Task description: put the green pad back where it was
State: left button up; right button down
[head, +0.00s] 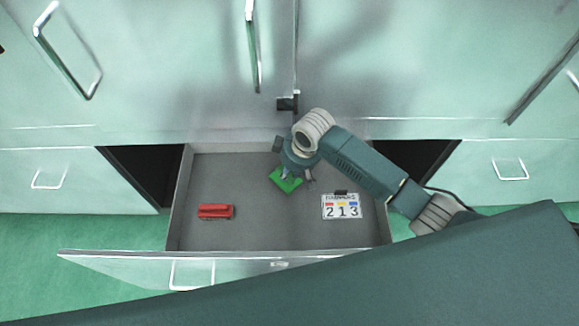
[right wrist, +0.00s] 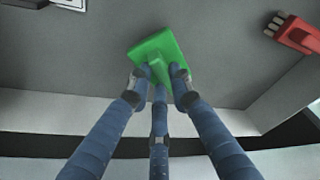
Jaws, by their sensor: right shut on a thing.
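The green pad (head: 286,181) is over the open drawer (head: 250,228), near the middle towards the back. In the right wrist view the green pad (right wrist: 157,50) has a raised block that sits between the fingers. My right gripper (head: 294,172) is shut on the green pad; its fingers also show in the right wrist view (right wrist: 158,78). I cannot tell whether the pad touches the drawer floor. My left gripper is not in view.
A white card with 213 (head: 341,206) lies at the right. The drawer floor between them is clear. Closed cabinet doors (head: 150,70) stand behind the drawer.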

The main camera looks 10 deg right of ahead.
jog(key=w, duration=0.1)
jog(key=w+f, duration=0.2)
jog(key=shift+d+f, duration=0.15)
jog(key=shift+d, duration=0.1)
jog(key=shift+s, duration=0.1)
jog(key=shift+f, duration=0.1)
jog(key=c, duration=1.6)
grip_release()
